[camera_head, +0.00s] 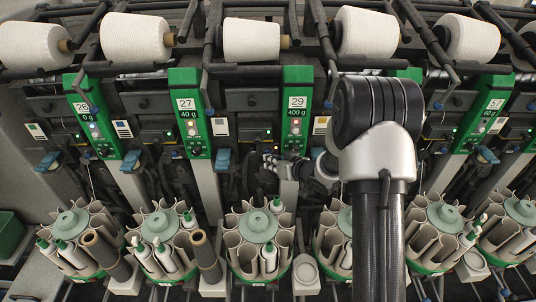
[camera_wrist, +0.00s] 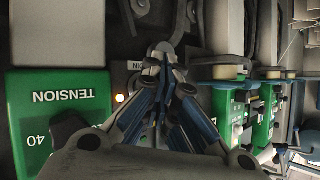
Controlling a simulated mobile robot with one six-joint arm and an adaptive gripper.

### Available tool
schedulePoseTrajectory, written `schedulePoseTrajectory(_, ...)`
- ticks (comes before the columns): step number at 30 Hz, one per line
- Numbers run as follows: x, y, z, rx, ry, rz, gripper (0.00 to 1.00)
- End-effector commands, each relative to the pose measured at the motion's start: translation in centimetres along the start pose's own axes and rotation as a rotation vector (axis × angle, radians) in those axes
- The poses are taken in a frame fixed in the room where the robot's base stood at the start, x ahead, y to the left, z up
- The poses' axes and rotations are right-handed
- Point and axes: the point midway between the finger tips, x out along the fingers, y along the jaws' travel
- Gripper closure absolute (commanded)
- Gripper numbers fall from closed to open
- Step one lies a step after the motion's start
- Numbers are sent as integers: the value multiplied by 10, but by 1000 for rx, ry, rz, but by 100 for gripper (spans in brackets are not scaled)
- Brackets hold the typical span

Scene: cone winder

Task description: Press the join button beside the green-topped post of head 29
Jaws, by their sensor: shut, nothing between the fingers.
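The green-topped post of head 29 (camera_head: 296,105) stands near the middle of the head view, marked "29" and "400 g". My gripper (camera_head: 268,158) reaches in from the right, low across this post, with its tips just left of it. In the wrist view my gripper (camera_wrist: 163,58) is shut and empty, its fingertips together near the dark machine face. A green panel reading "TENSION" and "40" (camera_wrist: 60,110) shows upside down at left. A partly hidden label starting "NI" is above. Contact cannot be told.
White yarn cones (camera_head: 251,40) line the top, with dark bars beneath. Neighbouring green posts, 27 (camera_head: 188,108) among them, stand on both sides. Round bobbin magazines (camera_head: 259,228) line the front below. Blue levers (camera_head: 223,160) stick out between heads.

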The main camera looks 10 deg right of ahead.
Motion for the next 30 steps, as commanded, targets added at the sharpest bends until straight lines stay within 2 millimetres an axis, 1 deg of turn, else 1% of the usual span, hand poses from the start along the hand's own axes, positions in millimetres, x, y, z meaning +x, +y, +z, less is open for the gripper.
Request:
schedulePoseTrajectory(14, 1, 1, -1, -1, 1, 0, 100)
schedulePoseTrajectory(24, -10, -7, 7, 0, 0, 0, 100)
schedulePoseTrajectory(30, -11, -8, 8, -1, 1, 0, 100)
